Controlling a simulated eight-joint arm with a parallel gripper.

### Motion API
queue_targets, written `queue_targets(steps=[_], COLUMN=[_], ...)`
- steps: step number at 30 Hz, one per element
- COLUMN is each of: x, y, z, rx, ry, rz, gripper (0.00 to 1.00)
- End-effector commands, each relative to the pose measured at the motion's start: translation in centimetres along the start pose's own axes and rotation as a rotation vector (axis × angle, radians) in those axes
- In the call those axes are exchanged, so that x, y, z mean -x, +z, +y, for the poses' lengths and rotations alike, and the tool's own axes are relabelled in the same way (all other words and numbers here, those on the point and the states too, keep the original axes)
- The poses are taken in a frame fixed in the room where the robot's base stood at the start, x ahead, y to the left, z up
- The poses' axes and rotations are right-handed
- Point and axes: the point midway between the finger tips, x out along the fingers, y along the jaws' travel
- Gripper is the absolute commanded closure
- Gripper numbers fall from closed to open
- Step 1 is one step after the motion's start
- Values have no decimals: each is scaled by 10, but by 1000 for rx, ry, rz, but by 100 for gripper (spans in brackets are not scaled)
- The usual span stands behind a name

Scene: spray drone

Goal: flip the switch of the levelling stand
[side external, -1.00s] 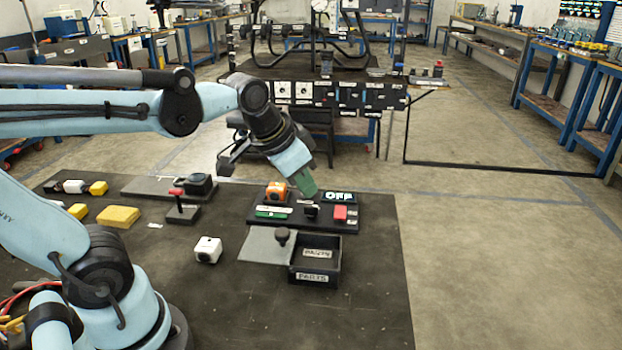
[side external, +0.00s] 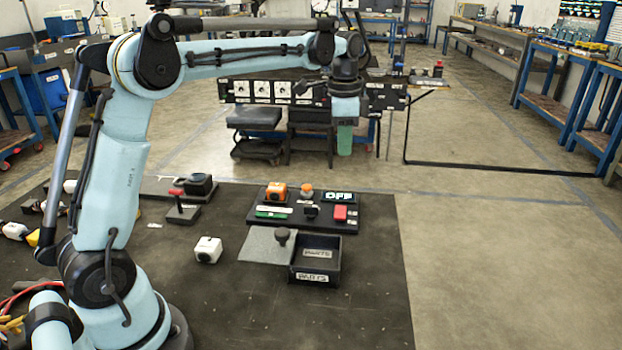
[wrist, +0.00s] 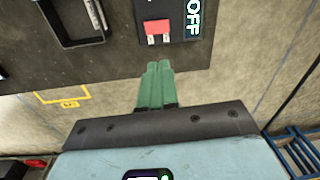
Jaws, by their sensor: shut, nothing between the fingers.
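A black control board (side external: 262,222) lies on the dark table mat. It carries a lit "OFF" display (side external: 339,197), a red rocker-like part (side external: 339,213), a small black switch (side external: 311,211), an orange block (side external: 276,191) and an orange round button (side external: 306,189). Which of these is the stand's switch I cannot tell for sure. My gripper (side external: 345,150) hangs in the air above and beyond the board, pointing down, its green fingers together and empty. In the wrist view the closed fingers (wrist: 158,68) show beside the red part (wrist: 157,29) and the "OFF" display (wrist: 194,17), touching neither.
A black parts tray (side external: 315,277) and a grey plate with a black knob (side external: 282,236) sit in front of the board. A white cube (side external: 208,249) and a red-topped lever (side external: 180,207) stand to the left. A dark panelled rig (side external: 270,90) is behind. The mat's front right is clear.

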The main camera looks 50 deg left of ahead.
Motion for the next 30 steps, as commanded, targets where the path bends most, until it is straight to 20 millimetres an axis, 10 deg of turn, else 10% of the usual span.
queue_targets(steps=[30], x=[-47], y=[-3], z=[-17], rx=[-81], ry=[50], rz=[-40], gripper=[100])
